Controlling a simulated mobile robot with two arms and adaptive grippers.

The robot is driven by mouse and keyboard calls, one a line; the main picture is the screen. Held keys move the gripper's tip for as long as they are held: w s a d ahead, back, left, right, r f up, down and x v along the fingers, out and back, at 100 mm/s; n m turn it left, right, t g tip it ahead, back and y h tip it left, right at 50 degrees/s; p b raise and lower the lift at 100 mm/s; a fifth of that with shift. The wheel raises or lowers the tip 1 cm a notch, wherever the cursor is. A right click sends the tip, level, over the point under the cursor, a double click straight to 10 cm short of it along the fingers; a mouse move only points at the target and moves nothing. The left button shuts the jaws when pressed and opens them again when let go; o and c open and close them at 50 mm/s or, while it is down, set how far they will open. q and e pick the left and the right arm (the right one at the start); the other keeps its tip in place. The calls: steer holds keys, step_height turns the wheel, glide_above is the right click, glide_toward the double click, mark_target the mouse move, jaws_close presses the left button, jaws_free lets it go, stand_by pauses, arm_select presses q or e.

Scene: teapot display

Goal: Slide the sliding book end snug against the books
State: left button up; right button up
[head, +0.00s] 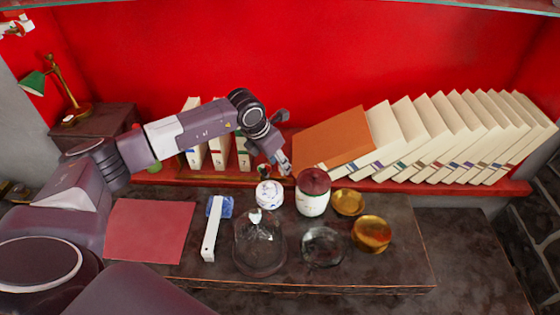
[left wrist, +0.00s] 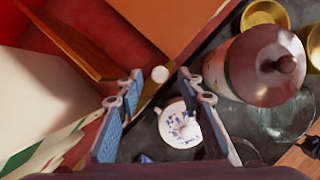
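My left gripper (head: 280,158) reaches down at the shelf front, in the gap between the upright books (head: 218,150) and the leaning row of books (head: 440,135). In the left wrist view its fingers (left wrist: 160,90) are apart with nothing clearly gripped. A small pale round knob (left wrist: 160,74) shows between and beyond the fingertips; I cannot tell if they touch it. A thin brown panel (left wrist: 70,42), perhaps the sliding book end, stands at upper left in that view. In the head view my arm mostly hides this area. The leaning row's end book has an orange cover (head: 335,138). My right gripper is not in view.
On the dark table below stand a white-blue teapot (head: 269,194), a red-lidded jar (head: 313,192), brass bowls (head: 371,233), a glass dome (head: 259,245) and a glass piece (head: 325,245). A red mat (head: 148,231) lies left. A green lamp (head: 38,83) stands at far left.

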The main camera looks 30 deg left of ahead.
arm_select(q)
steer(key=shift+w+f, duration=0.2)
steer(key=shift+f, duration=0.4)
steer(key=shift+r, duration=0.1)
steer(key=shift+c, duration=0.3)
jaws_close()
